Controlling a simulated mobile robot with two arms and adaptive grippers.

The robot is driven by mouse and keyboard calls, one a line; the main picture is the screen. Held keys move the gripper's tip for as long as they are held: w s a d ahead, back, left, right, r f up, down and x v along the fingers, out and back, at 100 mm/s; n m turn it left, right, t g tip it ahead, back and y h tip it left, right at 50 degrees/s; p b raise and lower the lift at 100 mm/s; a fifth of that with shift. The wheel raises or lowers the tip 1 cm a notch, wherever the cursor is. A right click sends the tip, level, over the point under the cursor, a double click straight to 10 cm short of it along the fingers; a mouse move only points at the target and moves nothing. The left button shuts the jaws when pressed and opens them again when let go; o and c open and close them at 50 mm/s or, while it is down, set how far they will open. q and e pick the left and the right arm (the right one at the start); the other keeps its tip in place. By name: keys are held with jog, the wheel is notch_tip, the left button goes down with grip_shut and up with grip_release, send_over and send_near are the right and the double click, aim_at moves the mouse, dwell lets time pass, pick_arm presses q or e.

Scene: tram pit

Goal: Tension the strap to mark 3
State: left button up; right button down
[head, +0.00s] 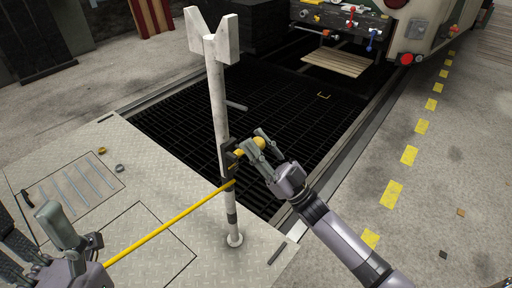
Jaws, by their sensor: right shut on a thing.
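A yellow strap (165,226) runs taut-looking from the lower left up to a dark ratchet (230,156) on a white upright post (217,105) with a forked top. My left gripper (72,232) is at the lower left, near the strap's lower end. Its fingers look spread apart, and I see nothing between them. The strap's far end is hidden near my left gripper. I cannot read any mark numbers.
The post stands on a metal floor plate (150,190) beside a dark grated pit (270,115). A tram (425,35) and a rack with coloured handles (345,18) stand at the back.

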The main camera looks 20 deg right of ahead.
jog(key=shift+s+d+f+t+b, duration=0.1)
jog(key=shift+s+f+t+b, duration=0.15)
jog(key=shift+b, duration=0.35)
jog(key=shift+y, duration=0.3)
jog(key=c, duration=1.2)
grip_release()
jog(key=v, duration=1.2)
